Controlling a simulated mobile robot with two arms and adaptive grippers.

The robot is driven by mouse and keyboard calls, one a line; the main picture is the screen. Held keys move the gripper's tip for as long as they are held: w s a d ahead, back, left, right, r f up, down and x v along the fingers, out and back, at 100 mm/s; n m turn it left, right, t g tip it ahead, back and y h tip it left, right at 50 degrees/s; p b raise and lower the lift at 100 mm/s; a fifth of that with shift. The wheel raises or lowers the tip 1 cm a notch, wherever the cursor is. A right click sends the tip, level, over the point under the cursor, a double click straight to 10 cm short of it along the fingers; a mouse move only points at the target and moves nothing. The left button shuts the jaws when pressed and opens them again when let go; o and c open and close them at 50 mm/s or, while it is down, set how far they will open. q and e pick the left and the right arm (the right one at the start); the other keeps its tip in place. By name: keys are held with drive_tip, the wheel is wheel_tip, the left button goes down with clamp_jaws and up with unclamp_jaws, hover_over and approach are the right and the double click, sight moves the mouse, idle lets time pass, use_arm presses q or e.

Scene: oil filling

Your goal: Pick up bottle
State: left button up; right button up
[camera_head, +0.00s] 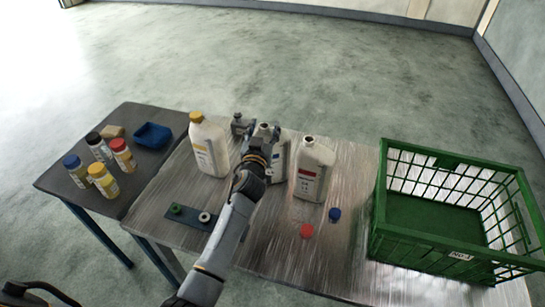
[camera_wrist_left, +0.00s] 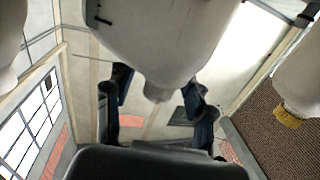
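Three white jugs stand upright on the wooden table: a yellow-capped bottle (camera_head: 207,148) at left, an uncapped middle bottle (camera_head: 280,160) with a blue label, and an uncapped bottle (camera_head: 314,172) with a red label at right. My left gripper (camera_head: 256,128) is at the top of the middle bottle, and my arm hides part of it. In the left wrist view, the open fingers (camera_wrist_left: 158,98) lie on either side of a bottle's neck (camera_wrist_left: 158,86), with gaps visible beside it. The bottle's body (camera_wrist_left: 160,35) appears upside down there. My right gripper is not in view.
A green crate (camera_head: 382,225) stands at the right. A red cap (camera_head: 306,231) and blue cap (camera_head: 335,214) lie before the bottles. A dark strip (camera_head: 190,217) with round pieces lies at left. A side table (camera_head: 130,118) holds several small jars and a blue tray (camera_head: 153,135).

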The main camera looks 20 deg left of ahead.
use_arm(q)
drive_tip(key=c, duration=1)
drive_tip(key=shift+c, duration=0.2)
